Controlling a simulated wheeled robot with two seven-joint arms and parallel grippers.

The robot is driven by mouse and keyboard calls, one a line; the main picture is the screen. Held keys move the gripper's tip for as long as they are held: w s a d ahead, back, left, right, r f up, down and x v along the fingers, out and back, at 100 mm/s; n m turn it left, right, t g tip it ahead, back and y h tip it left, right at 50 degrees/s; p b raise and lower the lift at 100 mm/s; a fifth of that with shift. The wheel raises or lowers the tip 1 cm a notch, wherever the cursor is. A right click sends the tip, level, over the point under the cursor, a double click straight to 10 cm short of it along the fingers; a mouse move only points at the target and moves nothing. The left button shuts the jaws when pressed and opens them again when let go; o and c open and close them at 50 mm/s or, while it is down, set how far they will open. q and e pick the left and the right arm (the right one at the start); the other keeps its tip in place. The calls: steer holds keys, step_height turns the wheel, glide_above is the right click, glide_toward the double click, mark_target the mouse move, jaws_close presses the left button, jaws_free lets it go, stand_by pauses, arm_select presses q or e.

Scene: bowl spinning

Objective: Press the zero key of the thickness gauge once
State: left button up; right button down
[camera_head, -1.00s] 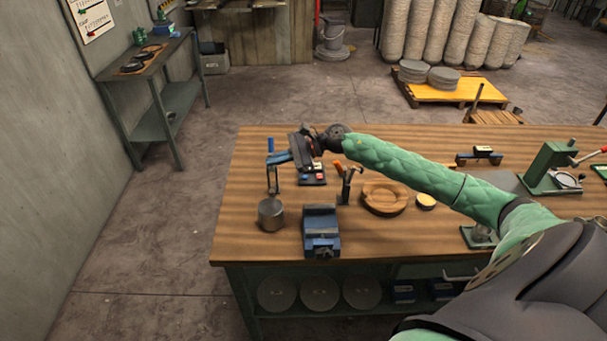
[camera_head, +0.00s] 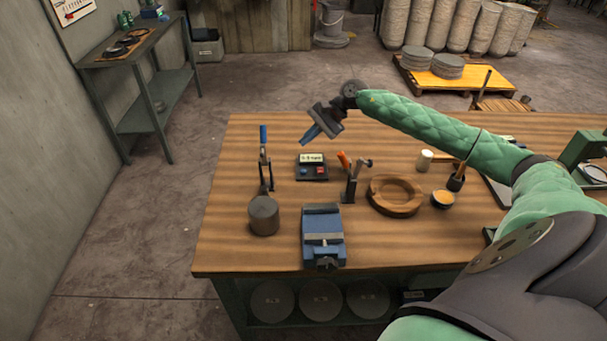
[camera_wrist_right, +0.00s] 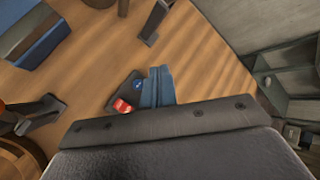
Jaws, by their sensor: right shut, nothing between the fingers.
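The thickness gauge (camera_head: 312,174) is a small black box on the wooden bench, with a pale display, a blue key (camera_head: 304,171) and a red key (camera_head: 320,171). Its key labels are too small to read. My right gripper (camera_head: 306,139) has its blue fingers shut and empty, raised beyond the gauge and apart from it. In the right wrist view, the shut fingers (camera_wrist_right: 158,73) overlap part of the gauge (camera_wrist_right: 122,92), with its red key (camera_wrist_right: 122,105) and blue key (camera_wrist_right: 138,85) showing beside them. My left gripper is not in view.
A blue-handled stand (camera_head: 264,160) and a grey cylinder (camera_head: 264,215) stand left of the gauge. A blue vise (camera_head: 323,240) is nearer. An orange-handled tool (camera_head: 345,162) and a wooden ring (camera_head: 396,208) are to the right. The bench's far left is clear.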

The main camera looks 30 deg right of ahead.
mark_target(307, 173)
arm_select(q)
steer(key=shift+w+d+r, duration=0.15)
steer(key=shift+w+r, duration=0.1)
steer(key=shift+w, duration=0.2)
arm_select(e)
steer(key=shift+w+d+f, duration=0.1)
steer(key=shift+w+f, duration=0.05)
steer(key=shift+f, duration=0.05)
